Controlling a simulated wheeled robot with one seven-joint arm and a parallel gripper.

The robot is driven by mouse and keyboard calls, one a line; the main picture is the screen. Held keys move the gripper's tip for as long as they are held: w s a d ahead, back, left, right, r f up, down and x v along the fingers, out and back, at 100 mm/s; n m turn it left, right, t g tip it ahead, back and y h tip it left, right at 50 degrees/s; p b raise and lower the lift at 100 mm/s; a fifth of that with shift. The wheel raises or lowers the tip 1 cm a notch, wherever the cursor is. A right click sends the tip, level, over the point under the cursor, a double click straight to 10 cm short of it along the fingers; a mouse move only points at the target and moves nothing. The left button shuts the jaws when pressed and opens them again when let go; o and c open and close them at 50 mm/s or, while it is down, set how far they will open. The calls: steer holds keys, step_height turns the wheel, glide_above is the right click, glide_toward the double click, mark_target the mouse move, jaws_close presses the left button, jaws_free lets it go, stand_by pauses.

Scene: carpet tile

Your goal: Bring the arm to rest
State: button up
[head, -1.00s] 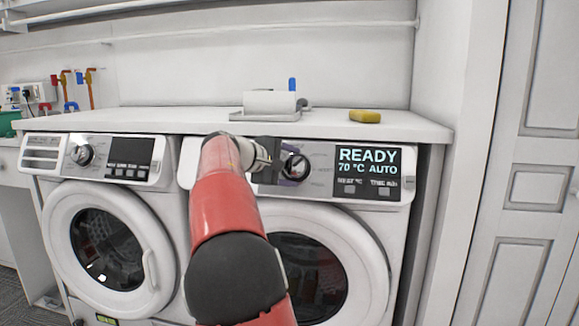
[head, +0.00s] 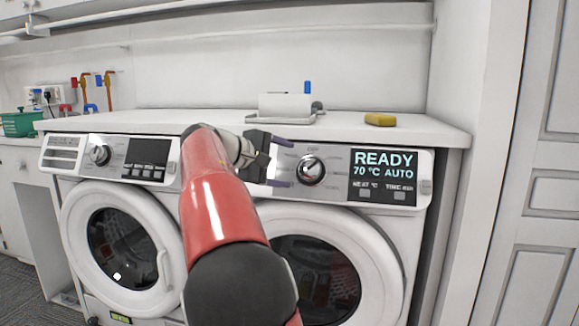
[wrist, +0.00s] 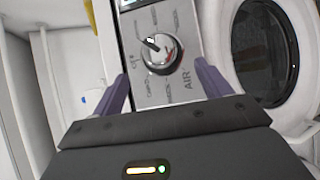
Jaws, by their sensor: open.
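My gripper (head: 287,162) is in front of the right machine's control panel, to the left of its dial (head: 311,170). Its two purple fingers are apart with nothing between them that they hold. In the wrist view my gripper (wrist: 165,92) shows at the bottom, with the dial (wrist: 159,54) beyond the fingertips and framed between them. I see no contact with the dial. My red arm reaches up from the bottom middle and hides part of the panel and door. The display (head: 384,163) reads READY, 70 °C AUTO.
A second machine (head: 120,230) stands at the left. On the white counter (head: 220,120) are a paper roll on a holder (head: 285,106) and a yellow sponge (head: 380,119). A green basket (head: 20,123) is at far left, a panelled door (head: 520,190) at right.

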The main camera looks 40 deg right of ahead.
stand_by(0.5)
steer(key=s+a+f+m+t+y, duration=0.3)
steer(key=s+a+f+y, duration=1.1)
steer(key=s+a+f, duration=1.1)
steer(key=s+a+t, duration=0.1)
steer(key=s, duration=0.2)
steer(key=shift+f+m+t, duration=0.3)
steer(key=shift+f, duration=0.05)
